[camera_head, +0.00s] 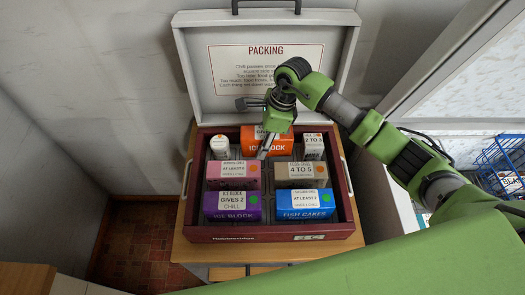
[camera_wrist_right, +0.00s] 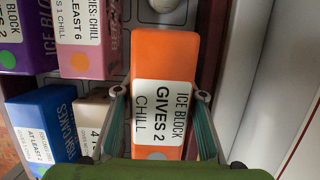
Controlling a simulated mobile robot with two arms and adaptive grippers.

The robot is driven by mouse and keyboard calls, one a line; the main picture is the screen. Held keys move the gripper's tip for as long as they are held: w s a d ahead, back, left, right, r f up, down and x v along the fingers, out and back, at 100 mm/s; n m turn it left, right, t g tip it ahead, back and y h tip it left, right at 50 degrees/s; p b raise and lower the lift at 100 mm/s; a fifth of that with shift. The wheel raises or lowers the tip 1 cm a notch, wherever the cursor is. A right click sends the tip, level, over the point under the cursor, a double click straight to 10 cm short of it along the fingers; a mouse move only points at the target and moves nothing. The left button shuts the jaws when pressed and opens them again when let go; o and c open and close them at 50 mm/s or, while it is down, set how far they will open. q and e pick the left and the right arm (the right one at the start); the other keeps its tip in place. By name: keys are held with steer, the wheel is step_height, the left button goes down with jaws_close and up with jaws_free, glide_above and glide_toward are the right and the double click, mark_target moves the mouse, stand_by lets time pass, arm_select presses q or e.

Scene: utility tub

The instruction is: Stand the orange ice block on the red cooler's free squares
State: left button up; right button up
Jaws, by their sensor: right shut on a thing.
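The orange ice block (camera_head: 255,143) is at the back row of the red cooler (camera_head: 230,234), between a white bottle (camera_head: 219,148) and a small white carton (camera_head: 313,147). My right gripper (camera_head: 268,145) reaches down over it from the right and is shut on it. In the right wrist view the orange ice block (camera_wrist_right: 165,55) sits between the two fingers (camera_wrist_right: 160,125), its label reading "GIVES 2 CHILL". Whether its underside touches the cooler's floor is hidden. My left gripper is not in view.
A pink box (camera_head: 232,175), a brown box (camera_head: 300,174), a purple ice block (camera_head: 232,206) and a blue fish cakes box (camera_head: 304,204) stand in front of the orange block. The cooler's open lid (camera_head: 190,60) rises behind. A blue wire basket (camera_head: 500,160) is at the right.

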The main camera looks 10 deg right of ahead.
steer(key=shift+f, duration=0.3)
step_height(320, 180, down, 3)
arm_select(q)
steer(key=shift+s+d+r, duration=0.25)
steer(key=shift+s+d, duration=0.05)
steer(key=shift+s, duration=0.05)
arm_select(e)
steer(key=shift+f, duration=0.2)
steer(key=o, duration=1.3)
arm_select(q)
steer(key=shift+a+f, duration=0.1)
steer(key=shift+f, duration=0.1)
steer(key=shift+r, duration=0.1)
arm_select(e)
steer(key=shift+r, duration=0.1)
